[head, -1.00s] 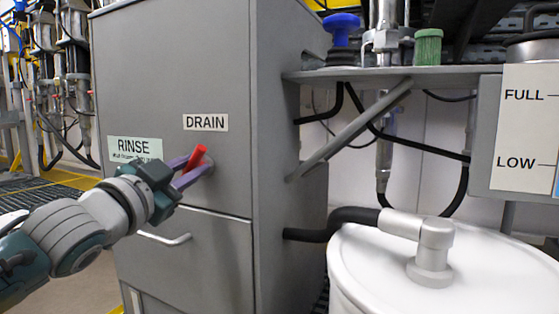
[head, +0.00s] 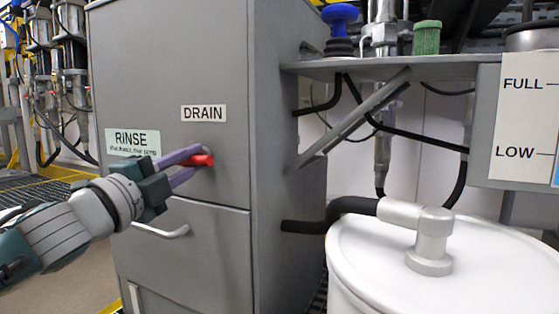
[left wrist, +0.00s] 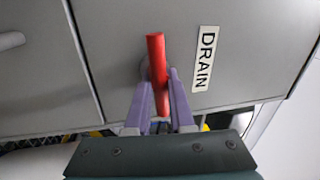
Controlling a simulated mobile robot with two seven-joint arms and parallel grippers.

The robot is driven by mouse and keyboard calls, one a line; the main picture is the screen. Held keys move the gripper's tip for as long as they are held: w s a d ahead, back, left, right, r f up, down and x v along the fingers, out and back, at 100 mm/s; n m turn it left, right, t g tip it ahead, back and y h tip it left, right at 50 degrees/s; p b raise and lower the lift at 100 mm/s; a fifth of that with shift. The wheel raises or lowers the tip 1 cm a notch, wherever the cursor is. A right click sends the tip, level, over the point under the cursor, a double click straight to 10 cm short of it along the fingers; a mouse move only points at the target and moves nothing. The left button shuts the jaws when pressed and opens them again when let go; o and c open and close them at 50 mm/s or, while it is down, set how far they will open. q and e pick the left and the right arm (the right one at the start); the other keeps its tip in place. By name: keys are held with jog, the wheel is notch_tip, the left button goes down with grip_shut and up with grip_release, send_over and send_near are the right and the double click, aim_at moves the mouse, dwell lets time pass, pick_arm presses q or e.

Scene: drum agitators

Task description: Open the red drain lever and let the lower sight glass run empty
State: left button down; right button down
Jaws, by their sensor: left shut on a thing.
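The red drain lever (head: 202,160) sits on the front of the grey cabinet below the DRAIN label (head: 204,113). It lies about horizontal in the head view. My left gripper (head: 196,158), with purple fingers, is shut on the lever. In the left wrist view the red lever (left wrist: 157,70) runs between the two fingers (left wrist: 160,92). A panel at the right edge with FULL and LOW marks (head: 515,115) shows a strip of blue by LOW; whether it is the lower sight glass I cannot tell. My right gripper is not in view.
The grey cabinet (head: 180,60) has a handle (head: 160,231) below the lever and a RINSE label (head: 133,143) to its left. A white drum (head: 370,275) with a pipe elbow stands at the right. A shelf (head: 400,68) with a blue knob and green cap juts out.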

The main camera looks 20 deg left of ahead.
pick_arm(q)
jog(key=shift+m, duration=0.7)
jog(key=c, duration=0.8)
grip_release()
jog(key=shift+s, duration=0.1)
jog(key=shift+s, duration=0.25)
jog(key=p+v, duration=0.2)
jog(key=v, duration=0.7)
jog(key=shift+s+f+p, duration=0.1)
jog(key=shift+p, duration=0.3)
jog(key=shift+a, duration=0.1)
